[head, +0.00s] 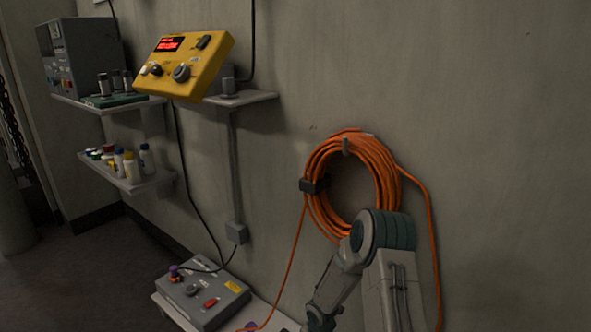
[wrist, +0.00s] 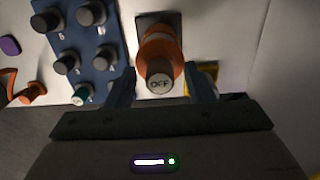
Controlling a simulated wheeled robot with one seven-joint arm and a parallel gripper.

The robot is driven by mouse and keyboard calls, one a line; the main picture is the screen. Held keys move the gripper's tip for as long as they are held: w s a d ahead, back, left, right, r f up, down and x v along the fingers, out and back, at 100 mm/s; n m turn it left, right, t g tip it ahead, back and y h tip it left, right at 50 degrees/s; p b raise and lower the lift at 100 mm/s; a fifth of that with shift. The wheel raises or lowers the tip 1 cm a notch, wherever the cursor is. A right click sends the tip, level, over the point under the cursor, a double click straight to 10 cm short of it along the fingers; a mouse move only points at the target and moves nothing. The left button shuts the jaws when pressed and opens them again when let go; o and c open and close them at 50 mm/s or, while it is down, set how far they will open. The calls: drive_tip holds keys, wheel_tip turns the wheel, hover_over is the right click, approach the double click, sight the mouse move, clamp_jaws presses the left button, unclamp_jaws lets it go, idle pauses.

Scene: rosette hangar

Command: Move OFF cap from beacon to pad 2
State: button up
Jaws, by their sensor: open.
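In the wrist view, a dark grey cap marked OFF (wrist: 158,85) sits on the end of an orange beacon (wrist: 160,48). The beacon stands on a dark square base (wrist: 151,19) on a pale surface. My gripper (wrist: 159,72) is open, with one finger on each side of the cap and beacon. Gaps show between the fingers and the cap, so it holds nothing. In the head view the gripper, cap and beacon are out of sight. I cannot make out pad 2 in either view.
Left of the beacon, a blue board (wrist: 87,45) carries several dark knobs. A yellow item (wrist: 209,72) lies partly behind the right finger. An orange cable (wrist: 28,94) is at far left. In the head view, a grey control box (head: 203,292) sits on the low shelf, and an orange coil (head: 322,190) hangs on the wall.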

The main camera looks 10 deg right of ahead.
idle(0.5)
clamp_jaws()
drive_tip(key=shift+r+p, duration=0.1)
drive_tip(key=shift+p, duration=0.2)
drive_tip(key=shift+r+p, duration=2.65)
drive_tip(key=shift+r, duration=0.3)
drive_tip(key=shift+f, duration=0.1)
